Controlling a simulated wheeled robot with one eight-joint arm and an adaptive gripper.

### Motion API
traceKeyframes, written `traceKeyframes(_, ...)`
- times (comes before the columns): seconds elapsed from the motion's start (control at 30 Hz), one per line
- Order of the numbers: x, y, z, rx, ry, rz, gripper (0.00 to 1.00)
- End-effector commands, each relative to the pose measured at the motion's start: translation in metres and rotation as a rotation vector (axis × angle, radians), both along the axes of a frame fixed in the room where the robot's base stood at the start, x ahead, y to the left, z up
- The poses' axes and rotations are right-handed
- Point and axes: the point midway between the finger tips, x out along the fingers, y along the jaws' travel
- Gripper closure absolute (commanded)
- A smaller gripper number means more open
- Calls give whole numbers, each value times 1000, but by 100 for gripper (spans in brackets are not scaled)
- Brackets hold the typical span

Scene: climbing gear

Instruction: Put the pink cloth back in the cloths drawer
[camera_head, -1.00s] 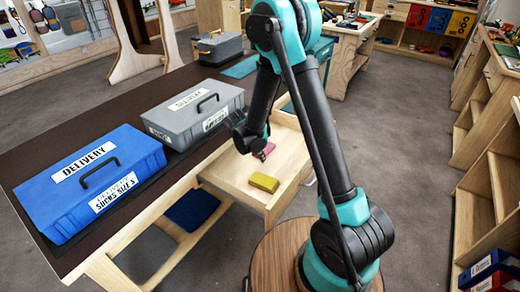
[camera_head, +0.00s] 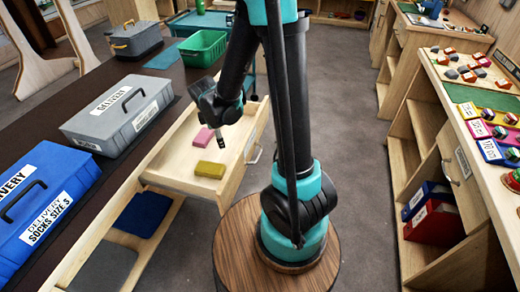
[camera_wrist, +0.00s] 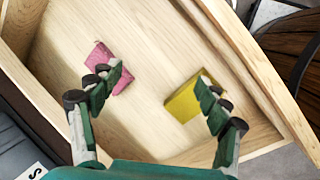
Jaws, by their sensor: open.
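The pink cloth (camera_head: 204,137) lies folded inside the open wooden drawer (camera_head: 185,178), toward its far end. A yellow cloth (camera_head: 210,169) lies nearer the front corner of the same drawer, apart from the pink one. In the wrist view, the pink cloth (camera_wrist: 104,62) is at the left and the yellow cloth (camera_wrist: 188,100) at the right. My gripper (camera_wrist: 160,90) is open and empty above the drawer, with its fingers spread. The left finger overlaps part of the pink cloth in the picture, and the right finger overlaps part of the yellow cloth.
A grey delivery case (camera_head: 115,115) and a blue one (camera_head: 45,200) stand on the dark tabletop beside the drawer. A green basket (camera_head: 203,48) stands farther back. Folded blue cloth (camera_head: 143,214) lies on the lower shelf. Shelves (camera_head: 420,150) line the right, with open floor between.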

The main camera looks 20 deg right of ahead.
Motion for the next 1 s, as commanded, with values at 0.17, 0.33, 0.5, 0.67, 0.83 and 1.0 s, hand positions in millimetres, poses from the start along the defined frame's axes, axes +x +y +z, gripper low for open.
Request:
traceKeyframes(0.17,-41,-46,25,157,-46,-389,23)
traceKeyframes(0.33,-82,-79,37,310,-85,-760,23)
traceKeyframes(0.5,-123,-102,40,455,-120,-1114,23)
traceKeyframes(0.67,-148,-113,38,557,-141,-1351,23)
traceKeyframes(0.83,-159,-116,36,604,-148,-1460,23)
traceKeyframes(1.0,-159,-116,36,609,-149,-1471,23)
